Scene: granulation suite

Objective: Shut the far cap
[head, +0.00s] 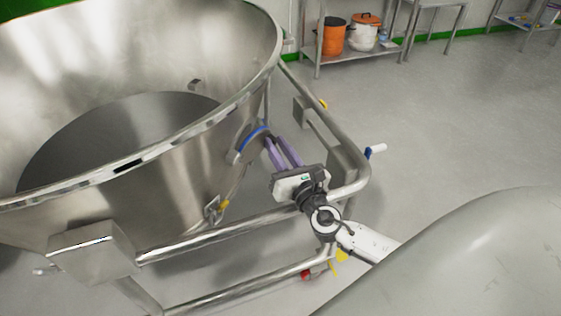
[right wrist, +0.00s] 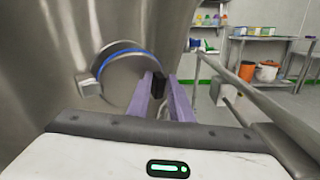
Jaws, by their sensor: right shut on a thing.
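The far cap (head: 254,147) is a round metal disc with a blue seal along its upper edge, on the outer side wall of the large steel bowl (head: 180,165). In the right wrist view the cap (right wrist: 122,88) shows its face, with a metal block (right wrist: 89,88) at its left side. My right gripper (head: 277,141) has its purple fingers against the cap's right side. In the right wrist view its fingers (right wrist: 160,84) are shut on a small dark handle at the cap's edge. I cannot tell whether the cap sits flush. My left gripper is out of view.
A tubular steel frame (head: 215,237) surrounds the bowl and runs close below my right gripper. A steel box (head: 92,248) is at the bowl's front. A shelf with an orange bucket (head: 332,36) and a white bucket (head: 363,34) stands behind.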

